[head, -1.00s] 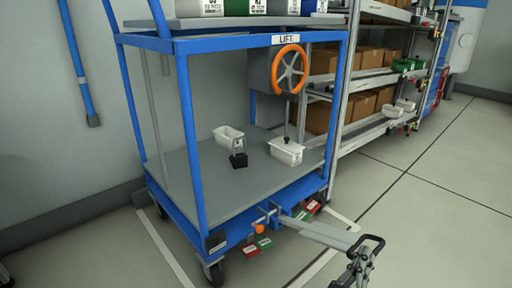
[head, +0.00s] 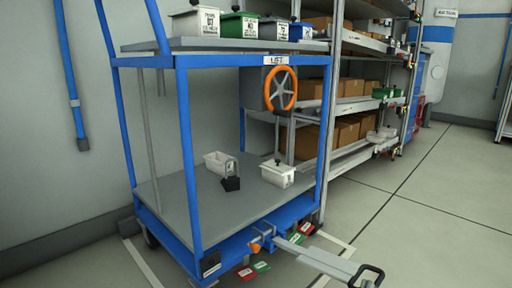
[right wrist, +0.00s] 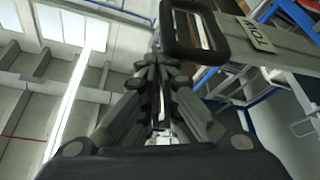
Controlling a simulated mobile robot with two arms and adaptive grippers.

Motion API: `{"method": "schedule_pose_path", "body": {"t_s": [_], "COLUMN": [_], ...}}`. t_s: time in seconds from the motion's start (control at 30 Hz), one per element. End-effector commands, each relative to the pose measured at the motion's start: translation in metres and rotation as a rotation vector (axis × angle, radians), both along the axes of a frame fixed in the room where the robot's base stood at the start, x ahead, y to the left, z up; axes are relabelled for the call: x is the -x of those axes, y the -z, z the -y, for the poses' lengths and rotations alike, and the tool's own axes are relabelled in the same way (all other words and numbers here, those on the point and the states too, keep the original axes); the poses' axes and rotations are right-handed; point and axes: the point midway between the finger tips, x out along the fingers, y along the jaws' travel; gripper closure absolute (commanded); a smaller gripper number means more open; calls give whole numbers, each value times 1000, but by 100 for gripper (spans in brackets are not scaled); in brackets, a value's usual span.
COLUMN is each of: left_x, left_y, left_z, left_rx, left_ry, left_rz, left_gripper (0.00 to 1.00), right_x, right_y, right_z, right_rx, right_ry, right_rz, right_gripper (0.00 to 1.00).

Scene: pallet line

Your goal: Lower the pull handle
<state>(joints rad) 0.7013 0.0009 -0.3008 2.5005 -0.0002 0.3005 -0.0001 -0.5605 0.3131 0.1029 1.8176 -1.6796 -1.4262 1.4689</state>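The pull handle (head: 368,276) is a black loop at the end of a grey tow bar (head: 318,260) at the front of the blue cart. The bar sticks out low to the right, and the loop is partly cut off by the bottom edge. In the right wrist view the black loop (right wrist: 196,32) is large at the top, beside the bar's TOW label (right wrist: 258,34). My right gripper (right wrist: 158,68) points toward the loop with its fingers drawn together just below its left corner. No hold on the loop shows; contact is unclear. My left gripper is out of view.
The blue cart (head: 186,150) carries bins on top and two white bins on its lower deck (head: 185,208). An orange handwheel (head: 281,88) hangs under the LIFT label. Shelves with boxes stand behind it. Open floor (head: 430,220) lies to the right.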

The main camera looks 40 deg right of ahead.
Motion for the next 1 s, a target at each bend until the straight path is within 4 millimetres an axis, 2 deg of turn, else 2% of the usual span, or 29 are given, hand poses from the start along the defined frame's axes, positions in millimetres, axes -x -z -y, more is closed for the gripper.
{"method": "schedule_pose_path", "body": {"t_s": [0.03, 0.33, 0.47, 0.57, 0.8, 1.0], "left_x": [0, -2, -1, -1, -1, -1], "left_y": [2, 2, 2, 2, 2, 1], "left_z": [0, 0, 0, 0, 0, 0], "left_rx": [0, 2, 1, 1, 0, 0], "left_ry": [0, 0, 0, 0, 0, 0], "left_rz": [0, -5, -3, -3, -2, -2], "left_gripper": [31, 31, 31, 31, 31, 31], "right_x": [6, 6, 6, 6, 3, 1], "right_y": [20, 20, 14, 1, -55, -90], "right_z": [0, 0, 0, 0, -1, -2], "right_rx": [-40, -40, -38, -33, -13, -1], "right_ry": [10, 10, 10, 10, 4, 0], "right_rz": [-30, -30, -28, -25, -8, 0], "right_gripper": [100, 100, 100, 100, 100, 100]}}
